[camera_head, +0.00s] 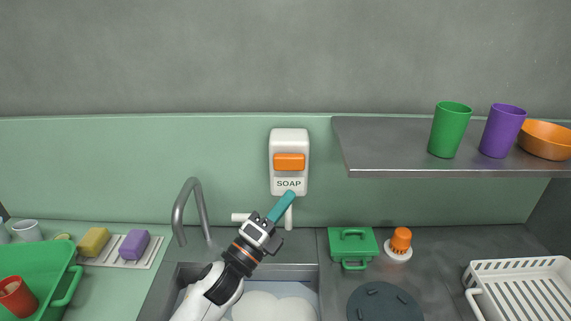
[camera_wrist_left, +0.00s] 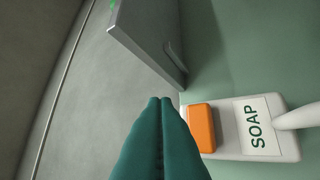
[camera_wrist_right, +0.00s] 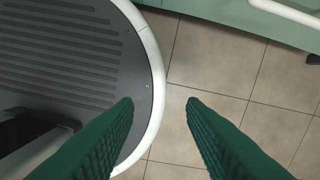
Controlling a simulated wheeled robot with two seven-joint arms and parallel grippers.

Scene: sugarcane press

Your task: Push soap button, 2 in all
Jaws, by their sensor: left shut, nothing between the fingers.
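The white soap dispenser (camera_head: 289,148) is fixed to the green wall above the sink, with a SOAP label. Its orange button (camera_head: 289,162) faces outward. My left gripper (camera_head: 287,200) is shut and empty, its teal fingers pointing up just below the dispenser in the head view. In the left wrist view, its closed fingertips (camera_wrist_left: 160,100) appear beside the orange button (camera_wrist_left: 201,128); I cannot tell whether they touch anything. My right gripper (camera_wrist_right: 160,102) shows only in its own wrist view, open and empty above the tiled floor and my base.
A grey tap (camera_head: 188,205) stands left of my left arm, by the sink (camera_head: 296,272). A metal shelf (camera_head: 400,150) with cups and a bowl juts out at right. A green box (camera_head: 353,245) and a white rack (camera_head: 520,270) are on the right counter.

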